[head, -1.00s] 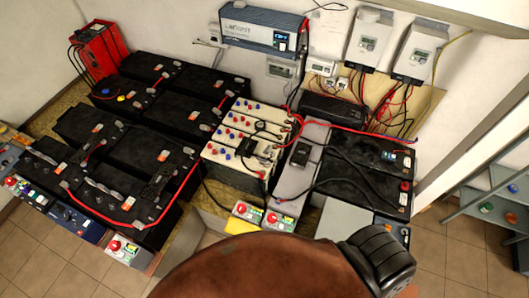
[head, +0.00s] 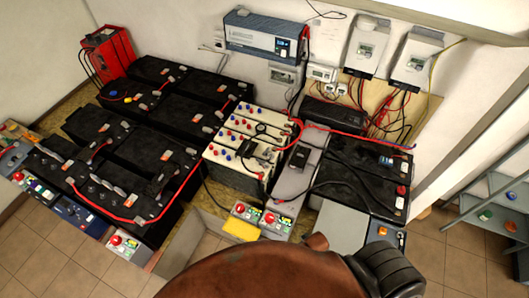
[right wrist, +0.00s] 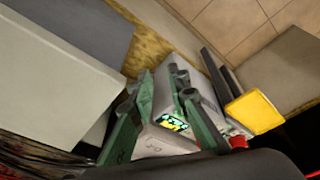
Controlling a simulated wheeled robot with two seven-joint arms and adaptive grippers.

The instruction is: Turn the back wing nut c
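No wing nut marked c can be made out in either view; the fittings are too small to tell apart. Small red and blue caps sit on the cream battery block (head: 212,157) in the middle of the head view. My right gripper (right wrist: 164,80) shows in the right wrist view, its green and grey fingers apart. Between and beyond them is a panel with a lit display (right wrist: 172,123). I see nothing held in the fingers. My left gripper is in neither view. My own brown arm shell covers the bottom middle of the head view.
Black batteries (head: 165,150) with red cables fill the left bench, and more black batteries (head: 350,175) stand on the right. Small panels with red knobs (head: 270,219) line the front edge near a yellow box (head: 240,229). A grey shelf (head: 490,205) stands far right.

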